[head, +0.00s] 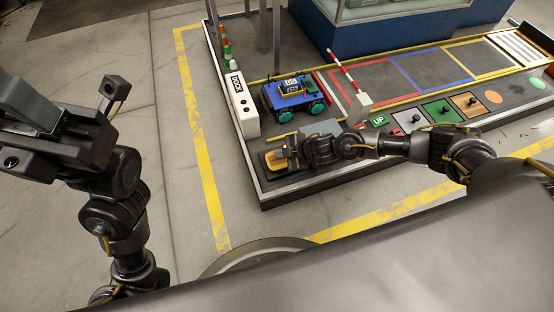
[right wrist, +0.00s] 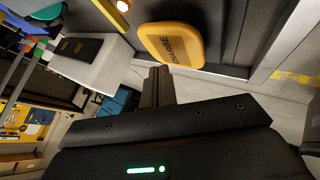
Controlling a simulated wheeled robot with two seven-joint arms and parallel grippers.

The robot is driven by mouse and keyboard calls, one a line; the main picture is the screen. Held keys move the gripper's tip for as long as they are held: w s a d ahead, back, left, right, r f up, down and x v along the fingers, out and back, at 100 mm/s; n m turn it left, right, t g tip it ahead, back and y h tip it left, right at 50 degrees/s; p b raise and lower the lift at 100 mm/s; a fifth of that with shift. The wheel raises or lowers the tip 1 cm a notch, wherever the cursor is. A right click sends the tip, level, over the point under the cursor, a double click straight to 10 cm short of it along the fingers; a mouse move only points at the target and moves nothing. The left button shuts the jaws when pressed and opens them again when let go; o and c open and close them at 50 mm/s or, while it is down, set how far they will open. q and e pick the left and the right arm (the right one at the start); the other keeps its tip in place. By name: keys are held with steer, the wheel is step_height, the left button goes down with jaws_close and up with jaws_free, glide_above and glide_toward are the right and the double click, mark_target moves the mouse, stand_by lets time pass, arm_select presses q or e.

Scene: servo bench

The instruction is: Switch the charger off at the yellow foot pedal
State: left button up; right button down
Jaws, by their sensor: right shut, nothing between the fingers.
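The yellow foot pedal (head: 272,162) sits at the near left corner of the bench, partly hidden by my right gripper (head: 284,154). In the right wrist view the pedal (right wrist: 172,44) is a rounded yellow plate lettered CHARGE. My right gripper's fingers (right wrist: 158,72) are shut with nothing between them. Their tips are close to the pedal's edge; I cannot tell whether they touch it. A blue wheeled rover (head: 290,100) stands beside the white DOCK block (head: 244,108). My left gripper (head: 50,135) is at the far left, off the bench; its fingers are not clear.
A red-and-white barrier arm (head: 341,70) stands right of the rover. Several coloured panels with small levers, one a green panel (head: 441,111), line the bench's near edge. A small stack of lamps (head: 226,42) stands behind the dock. The floor left of the bench is clear.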

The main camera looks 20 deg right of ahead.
steer(key=shift+f, duration=0.15)
steer(key=shift+f, duration=0.3)
steer(key=shift+f, duration=0.3)
stand_by(0.7)
steer(key=shift+s+f+b, duration=0.2)
steer(key=shift+f+b, duration=0.25)
steer(key=shift+f, duration=0.05)
stand_by(0.6)
steer(key=shift+a+r+p, duration=0.1)
steer(key=shift+r+p, duration=0.4)
steer(key=shift+p, duration=0.35)
steer(key=shift+r, duration=0.25)
steer(key=shift+w+r, duration=0.1)
